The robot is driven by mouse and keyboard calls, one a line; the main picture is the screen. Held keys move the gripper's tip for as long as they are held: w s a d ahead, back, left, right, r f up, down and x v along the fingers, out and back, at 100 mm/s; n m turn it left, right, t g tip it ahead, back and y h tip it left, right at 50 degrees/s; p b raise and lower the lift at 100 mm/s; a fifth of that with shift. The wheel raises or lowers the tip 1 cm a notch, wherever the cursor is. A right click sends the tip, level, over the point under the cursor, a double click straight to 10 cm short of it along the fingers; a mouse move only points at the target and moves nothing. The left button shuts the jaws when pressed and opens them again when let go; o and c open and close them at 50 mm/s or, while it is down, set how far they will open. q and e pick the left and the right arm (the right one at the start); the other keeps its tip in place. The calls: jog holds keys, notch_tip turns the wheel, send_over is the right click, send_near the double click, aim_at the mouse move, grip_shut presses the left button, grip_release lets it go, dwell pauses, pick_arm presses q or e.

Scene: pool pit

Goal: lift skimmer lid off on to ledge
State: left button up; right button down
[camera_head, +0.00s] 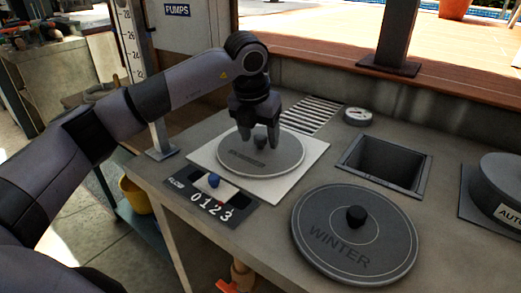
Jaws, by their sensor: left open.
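A round grey lid (233,158) with small lettering, too small to read, lies flat on a white square plate (310,145) in the counter. It is likely the skimmer lid. A dark knob (261,143) stands on it. My left gripper (260,143) points down over this lid, with its two fingers apart on either side of the knob. I cannot tell whether they touch it. A larger dark lid (320,225) marked WINTER, with a black knob (356,216), lies at the front. My right gripper is not in view.
A dark square opening (385,165) and a small round gauge (358,116) are behind the WINTER lid. A slotted grate (312,113) lies behind the white plate. A 0123 counter panel (211,203) with a blue knob is at the front left. A round AUTO-marked housing (499,185) stands right.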

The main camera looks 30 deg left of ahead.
aim_at(260, 137)
pick_arm(q)
grip_shut()
jog(key=shift+r, duration=0.1)
notch_tip(260, 137, up, 20)
jog(key=p, duration=0.2)
dwell(0.5)
